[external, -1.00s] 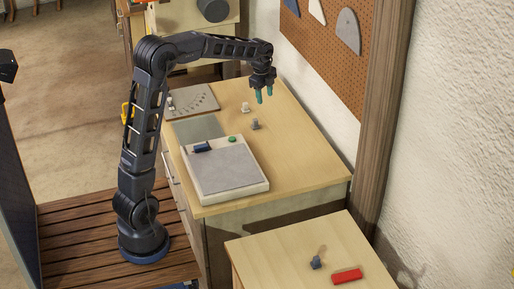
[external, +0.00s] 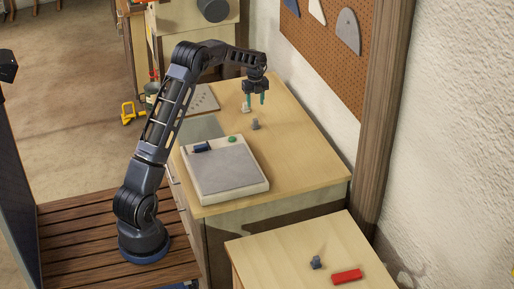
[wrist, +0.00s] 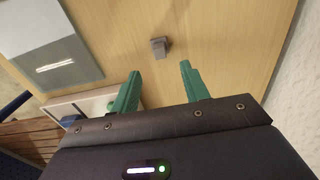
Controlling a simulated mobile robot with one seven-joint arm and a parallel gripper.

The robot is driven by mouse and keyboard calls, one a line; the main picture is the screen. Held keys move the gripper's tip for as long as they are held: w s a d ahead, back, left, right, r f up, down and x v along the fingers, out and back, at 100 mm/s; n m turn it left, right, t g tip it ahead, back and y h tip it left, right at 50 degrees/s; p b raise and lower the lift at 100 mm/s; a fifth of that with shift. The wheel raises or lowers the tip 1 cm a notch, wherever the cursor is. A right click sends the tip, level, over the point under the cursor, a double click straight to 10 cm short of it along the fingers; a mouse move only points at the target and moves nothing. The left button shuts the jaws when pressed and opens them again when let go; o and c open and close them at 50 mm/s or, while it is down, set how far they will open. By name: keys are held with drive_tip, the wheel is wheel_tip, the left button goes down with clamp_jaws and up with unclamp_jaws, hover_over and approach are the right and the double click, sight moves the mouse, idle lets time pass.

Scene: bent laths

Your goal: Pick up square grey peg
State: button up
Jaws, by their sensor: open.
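A small square grey peg (external: 255,124) stands on the wooden workbench. In the wrist view the grey peg (wrist: 160,47) shows beyond my fingertips, roughly centred between them. My gripper (external: 256,102) hangs above the bench just behind the peg in the external view, with its green fingers pointing down. In the wrist view my gripper (wrist: 158,70) has its two fingers apart with nothing between them.
A white tray (external: 260,182) with a grey top lies at the bench's front left, with a blue item (external: 201,147) and green button (external: 232,139). A pegboard wall borders the right. The bench's right side is clear. A nearer table holds a red block (external: 346,276).

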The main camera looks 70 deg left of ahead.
sight(256, 120)
drive_tip(key=f, duration=1)
drive_tip(key=shift+s+d+f, duration=0.1)
drive_tip(key=shift+d+f, duration=0.1)
drive_tip(key=shift+d, duration=0.1)
clamp_jaws()
drive_tip(key=shift+r, duration=0.15)
